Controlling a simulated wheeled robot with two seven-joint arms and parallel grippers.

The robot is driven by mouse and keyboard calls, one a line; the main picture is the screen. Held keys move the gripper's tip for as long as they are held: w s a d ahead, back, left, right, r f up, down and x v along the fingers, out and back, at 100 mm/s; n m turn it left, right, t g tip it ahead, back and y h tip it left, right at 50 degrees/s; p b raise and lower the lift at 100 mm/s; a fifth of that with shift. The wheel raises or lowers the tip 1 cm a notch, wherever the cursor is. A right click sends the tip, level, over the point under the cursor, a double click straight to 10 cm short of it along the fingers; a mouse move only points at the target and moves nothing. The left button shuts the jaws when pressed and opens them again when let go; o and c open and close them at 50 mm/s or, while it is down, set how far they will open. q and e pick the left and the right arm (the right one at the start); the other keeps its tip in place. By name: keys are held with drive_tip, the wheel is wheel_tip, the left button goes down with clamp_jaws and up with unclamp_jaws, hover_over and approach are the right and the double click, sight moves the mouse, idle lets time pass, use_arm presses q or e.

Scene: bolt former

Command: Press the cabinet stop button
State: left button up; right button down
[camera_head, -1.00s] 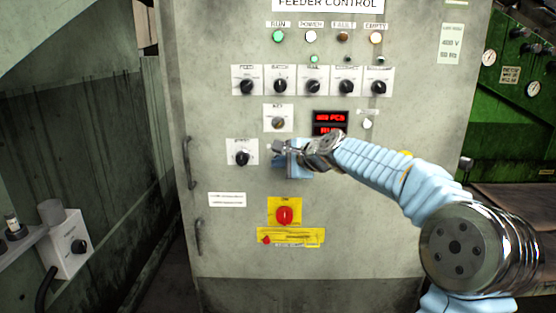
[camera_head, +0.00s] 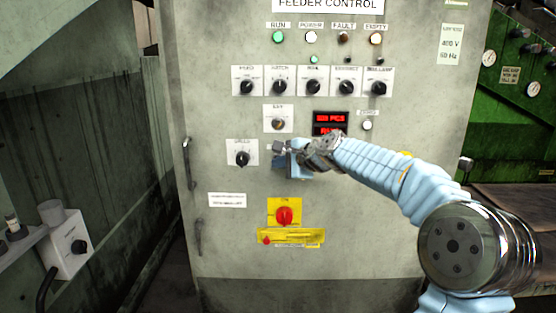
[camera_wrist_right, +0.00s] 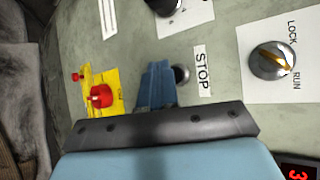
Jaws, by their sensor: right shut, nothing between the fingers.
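The grey feeder control cabinet (camera_head: 225,280) faces me. In the right wrist view a STOP label (camera_wrist_right: 202,70) sits beside a small dark round button (camera_wrist_right: 182,75) on the panel. My right gripper (camera_wrist_right: 155,84) is shut and empty, with its blue fingers pointing at the panel just left of this button in that view. I cannot tell whether they touch the panel. In the head view my right gripper (camera_head: 283,161) is in front of the panel below the key switch, and the stop button is hidden behind it. My left gripper is not in view.
A red knob (camera_head: 284,216) on a yellow plate is below the gripper. A black selector (camera_head: 242,158) is to its left, a key switch (camera_head: 278,124) and red display (camera_head: 331,118) above. Door handles (camera_head: 188,164) stick out at the cabinet's left edge.

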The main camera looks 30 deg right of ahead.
drive_tip(key=shift+w+d, duration=0.15)
drive_tip(key=shift+w, duration=0.1)
drive_tip(key=shift+w+d+p, duration=0.2)
drive_tip(key=shift+w+p, duration=0.15)
idle(0.7)
idle(0.4)
drive_tip(key=shift+s+a+b, duration=0.4)
drive_tip(key=shift+s, duration=0.3)
drive_tip(key=shift+s+a+b, duration=0.3)
drive_tip(key=shift+s+a, duration=0.15)
drive_tip(key=shift+s, duration=0.25)
drive_tip(key=shift+s+a+b, duration=0.25)
drive_tip(key=shift+s+a, duration=0.2)
drive_tip(key=shift+s, duration=0.3)
drive_tip(key=shift+s+a+b, duration=0.3)
drive_tip(key=shift+s+a, duration=0.15)
drive_tip(key=shift+s, duration=0.25)
